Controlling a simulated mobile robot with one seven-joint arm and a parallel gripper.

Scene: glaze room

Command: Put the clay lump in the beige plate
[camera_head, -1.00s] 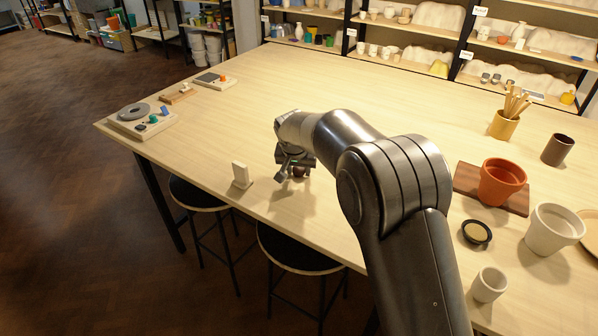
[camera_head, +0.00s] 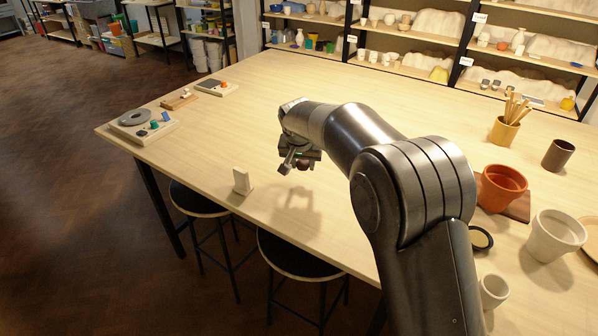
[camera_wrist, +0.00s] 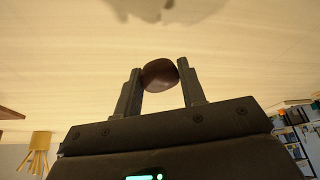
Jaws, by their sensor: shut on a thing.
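The clay lump (camera_wrist: 160,75) is dark reddish brown and rounded. My gripper (camera_wrist: 160,82) is shut on it, with one finger on each side. In the head view the lump (camera_head: 304,166) shows small under my gripper (camera_head: 298,163), held above the bare table, with a shadow below and to the right. A beige plate (camera_head: 592,236) lies at the right edge of the head view. Only part of it shows, behind a cream pot.
On the right of the table stand a cream pot (camera_head: 556,236), a terracotta pot (camera_head: 502,188) on a brown board (camera_head: 519,208), a brown cup (camera_head: 558,154) and a tool pot (camera_head: 503,131). A white upright block (camera_head: 242,181) stands near the front edge. The table's middle is clear.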

